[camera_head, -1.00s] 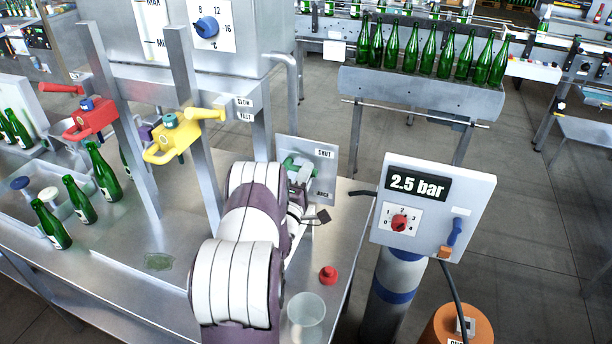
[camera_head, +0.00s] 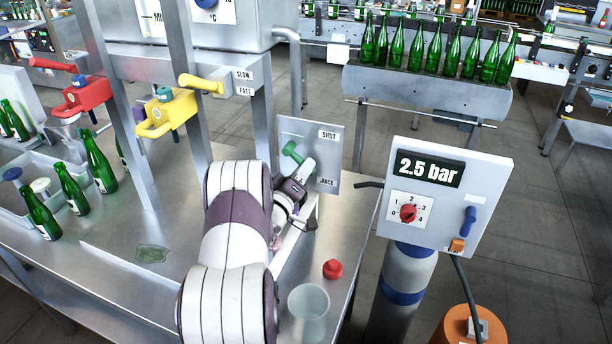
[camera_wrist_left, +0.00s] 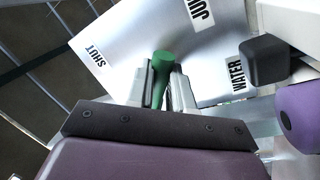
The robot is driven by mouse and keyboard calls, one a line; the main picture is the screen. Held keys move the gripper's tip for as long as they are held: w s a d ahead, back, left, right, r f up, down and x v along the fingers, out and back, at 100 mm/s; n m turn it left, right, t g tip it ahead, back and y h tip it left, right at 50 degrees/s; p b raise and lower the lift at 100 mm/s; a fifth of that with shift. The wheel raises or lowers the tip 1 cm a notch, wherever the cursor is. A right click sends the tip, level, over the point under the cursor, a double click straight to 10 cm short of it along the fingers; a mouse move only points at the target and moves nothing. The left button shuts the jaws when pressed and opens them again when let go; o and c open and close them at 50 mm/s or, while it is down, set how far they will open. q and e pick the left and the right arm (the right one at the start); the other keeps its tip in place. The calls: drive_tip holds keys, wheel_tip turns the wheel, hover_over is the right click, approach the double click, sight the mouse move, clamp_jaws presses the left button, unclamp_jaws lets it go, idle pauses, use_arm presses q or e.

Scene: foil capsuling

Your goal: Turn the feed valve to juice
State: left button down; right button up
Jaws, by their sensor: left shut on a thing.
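The feed valve is a green handle (camera_head: 293,152) on a grey plate (camera_head: 326,148) behind the table's right part. The plate carries the labels SHUT at its top and JUICE lower right; the left wrist view adds WATER. My left gripper (camera_head: 300,172) is at the plate, shut on the green handle. In the left wrist view the green handle (camera_wrist_left: 161,78) stands between the two fingers (camera_wrist_left: 165,90), its green end sticking out past them. The gripper hides the valve's pivot, and I cannot tell which label the handle points to. My right gripper is not in view.
A red stopper (camera_head: 332,269) and a clear cup (camera_head: 309,309) stand right of my left arm. A pressure panel (camera_head: 445,195) reading 2.5 bar is to the right. Red (camera_head: 82,95) and yellow (camera_head: 167,112) levers and green bottles (camera_head: 98,160) are to the left.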

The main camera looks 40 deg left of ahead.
use_arm(q)
drive_tip(key=shift+s+a+f+m+b, duration=0.1)
drive_tip(key=shift+a+f+m+b, duration=0.1)
drive_tip(key=shift+f+m+b, duration=0.4)
drive_tip(key=shift+r, duration=0.25)
drive_tip(key=c, duration=1)
unclamp_jaws()
drive_tip(key=b+v, duration=0.1)
drive_tip(key=v, duration=0.6)
drive_tip(key=shift+s+b, duration=0.3)
drive_tip(key=shift+b, duration=0.05)
